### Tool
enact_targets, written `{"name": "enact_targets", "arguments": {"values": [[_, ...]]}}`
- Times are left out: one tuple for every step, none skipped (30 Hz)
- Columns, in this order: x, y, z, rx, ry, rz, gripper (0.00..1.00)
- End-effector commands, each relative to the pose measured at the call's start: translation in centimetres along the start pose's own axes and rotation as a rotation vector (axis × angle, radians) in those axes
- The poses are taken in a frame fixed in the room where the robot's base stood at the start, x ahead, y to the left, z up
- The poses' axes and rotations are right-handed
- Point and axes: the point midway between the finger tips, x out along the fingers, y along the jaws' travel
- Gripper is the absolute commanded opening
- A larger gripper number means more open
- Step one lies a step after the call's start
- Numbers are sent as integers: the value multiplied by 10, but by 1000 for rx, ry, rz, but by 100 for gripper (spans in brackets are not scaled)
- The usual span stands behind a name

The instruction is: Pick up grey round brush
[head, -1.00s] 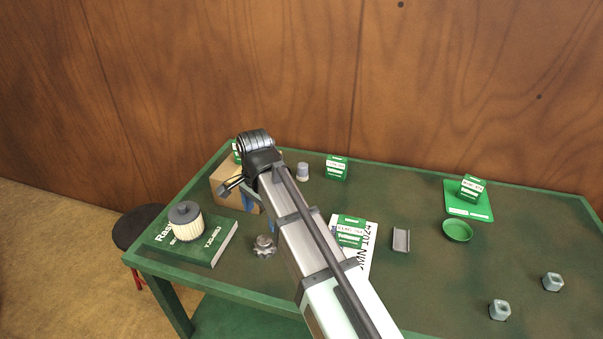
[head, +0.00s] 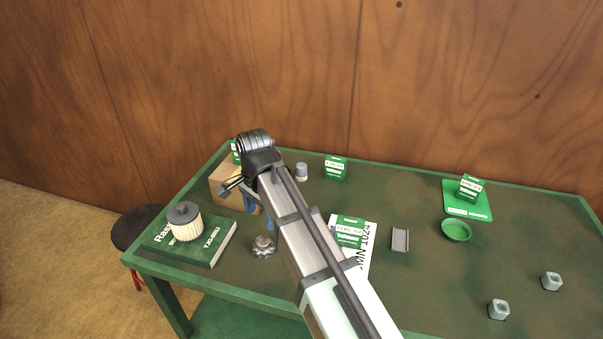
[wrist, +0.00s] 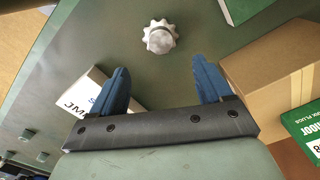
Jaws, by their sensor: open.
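A grey round piece with a toothed rim, the best match for the grey round brush (head: 264,246), lies on the green table beside the green book. In the wrist view the brush (wrist: 159,37) lies beyond the gap between the fingertips, apart from them. My gripper (wrist: 160,76) has two blue fingers spread open with nothing between them. In the head view my arm hides most of the gripper; bits of blue finger show right of the cardboard box.
A cardboard box (head: 228,187) stands close to my gripper, beside one finger in the wrist view (wrist: 272,72). A green book (head: 218,243) carries a pale filter (head: 185,222). A grey cup (head: 301,172) stands behind my arm.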

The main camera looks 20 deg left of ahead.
Motion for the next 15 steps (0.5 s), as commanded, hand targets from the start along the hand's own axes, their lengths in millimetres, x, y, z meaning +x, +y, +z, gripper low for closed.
{"name": "enact_targets", "arguments": {"values": [[0, 2, -4, 7, 0, 0, 78], [0, 3, -8, 13, 0, 0, 78], [0, 6, -14, 23, 0, 1, 78], [1, 8, -20, 32, 0, 1, 78], [2, 10, -25, 40, 0, 3, 78], [2, 12, -34, 54, -1, 4, 78], [3, 13, -41, 65, -1, 5, 78], [3, 13, -49, 75, -2, 7, 78], [4, 13, -60, 90, -2, 9, 78], [4, 11, -69, 101, -3, 11, 78], [3, 8, -78, 112, -4, 12, 78], [3, 4, -92, 127, -5, 15, 78], [3, 0, -103, 137, -5, 17, 78], [2, -3, -114, 148, -6, 19, 78], [2, -11, -131, 164, -7, 22, 78]]}}
